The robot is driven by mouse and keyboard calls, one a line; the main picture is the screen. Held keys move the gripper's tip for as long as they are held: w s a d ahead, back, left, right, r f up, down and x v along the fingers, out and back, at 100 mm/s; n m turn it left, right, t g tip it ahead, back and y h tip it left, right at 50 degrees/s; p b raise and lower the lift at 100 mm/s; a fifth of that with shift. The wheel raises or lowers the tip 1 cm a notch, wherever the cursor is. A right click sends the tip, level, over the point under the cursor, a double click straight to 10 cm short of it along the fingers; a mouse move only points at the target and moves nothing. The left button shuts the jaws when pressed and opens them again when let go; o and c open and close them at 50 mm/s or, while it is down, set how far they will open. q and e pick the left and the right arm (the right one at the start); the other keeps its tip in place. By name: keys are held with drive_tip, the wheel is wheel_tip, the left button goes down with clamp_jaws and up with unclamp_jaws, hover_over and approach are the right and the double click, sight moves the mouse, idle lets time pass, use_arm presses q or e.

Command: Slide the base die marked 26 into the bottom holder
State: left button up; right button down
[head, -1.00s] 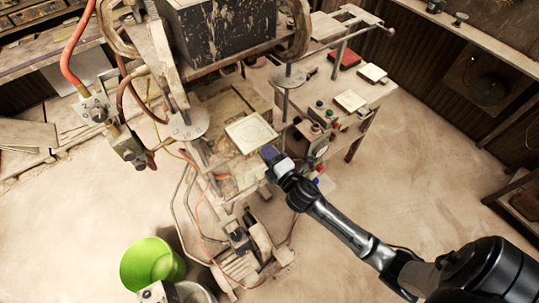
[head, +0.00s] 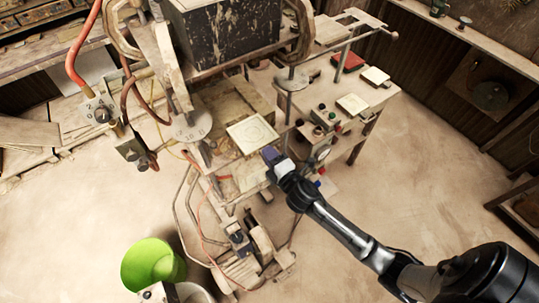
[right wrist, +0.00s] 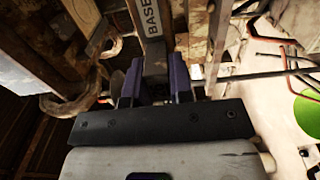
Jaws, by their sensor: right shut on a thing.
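The base die (head: 252,134) is a pale square plate with a round pattern on its face, held roughly level at the front of the press. My right gripper (head: 273,156) is shut on its near corner side. In the right wrist view a narrow grey part of the die (right wrist: 152,20) reads "BASE" and runs away from between the purple fingers (right wrist: 154,84). The number 26 is not readable. The press's worn lower bed (head: 238,103) lies just behind the die; I cannot clearly make out the bottom holder there. My left gripper is not in view.
The heavy dark upper block (head: 222,35) hangs above the bed. A side table (head: 345,125) at right carries pale tiles, a red tile (head: 348,61) and control buttons. Hoses and pedals (head: 240,260) stand below. The floor at right is clear.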

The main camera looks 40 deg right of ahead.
drive_tip(key=shift+r, duration=0.1)
idle(0.5)
drive_tip(key=shift+w, duration=0.15)
drive_tip(key=shift+w+d, duration=0.1)
drive_tip(key=shift+w, duration=0.3)
drive_tip(key=shift+w, duration=0.3)
drive_tip(key=shift+w, duration=0.25)
idle(0.4)
